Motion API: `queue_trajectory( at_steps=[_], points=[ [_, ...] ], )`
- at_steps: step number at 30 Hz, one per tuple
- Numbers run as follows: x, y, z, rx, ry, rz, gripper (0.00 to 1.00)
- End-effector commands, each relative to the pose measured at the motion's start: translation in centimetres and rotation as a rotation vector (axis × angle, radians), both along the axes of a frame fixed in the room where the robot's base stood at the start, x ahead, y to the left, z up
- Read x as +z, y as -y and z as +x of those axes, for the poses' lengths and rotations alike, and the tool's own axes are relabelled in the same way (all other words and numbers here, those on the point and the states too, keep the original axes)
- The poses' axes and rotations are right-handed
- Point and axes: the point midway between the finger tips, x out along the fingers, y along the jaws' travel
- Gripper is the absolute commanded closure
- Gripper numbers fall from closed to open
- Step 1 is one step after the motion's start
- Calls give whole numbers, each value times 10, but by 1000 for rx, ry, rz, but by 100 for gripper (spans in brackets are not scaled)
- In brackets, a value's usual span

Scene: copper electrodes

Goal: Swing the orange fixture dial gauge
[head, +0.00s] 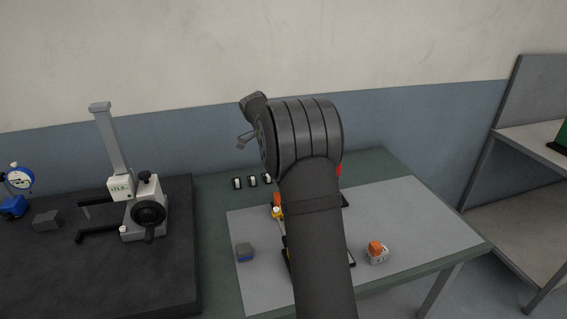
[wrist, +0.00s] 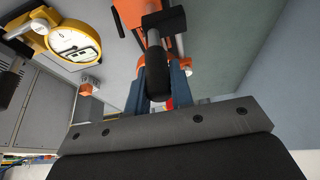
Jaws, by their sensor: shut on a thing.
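In the wrist view, the yellow-rimmed dial gauge (wrist: 72,40) with a white face is at the upper left. The orange fixture (wrist: 131,14) is at the top, with a grey rod and a black rounded handle (wrist: 157,68) coming down from it. My gripper's blue fingers (wrist: 158,95) are on either side of the handle and shut on it. In the head view, small orange (head: 277,199) and yellow (head: 277,212) parts show beside my arm. My arm hides most of the fixture and my gripper there.
A grey mat (head: 405,215) covers much of the green table. A height stand (head: 146,210) and a blue dial gauge (head: 18,190) are on the dark slab at left. A shelf (head: 520,190) stands at right.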

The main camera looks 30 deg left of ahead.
Motion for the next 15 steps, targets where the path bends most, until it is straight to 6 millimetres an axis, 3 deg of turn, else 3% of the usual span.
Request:
queue_trajectory(
  at_steps=[10,11,13,15],
  points=[
    [1,0,0,-2,1,1,100],
    [1,0,0,-2,1,1,75],
    [1,0,0,-2,1,1,62],
    [0,0,0,-2,1,1,57]
  ],
)
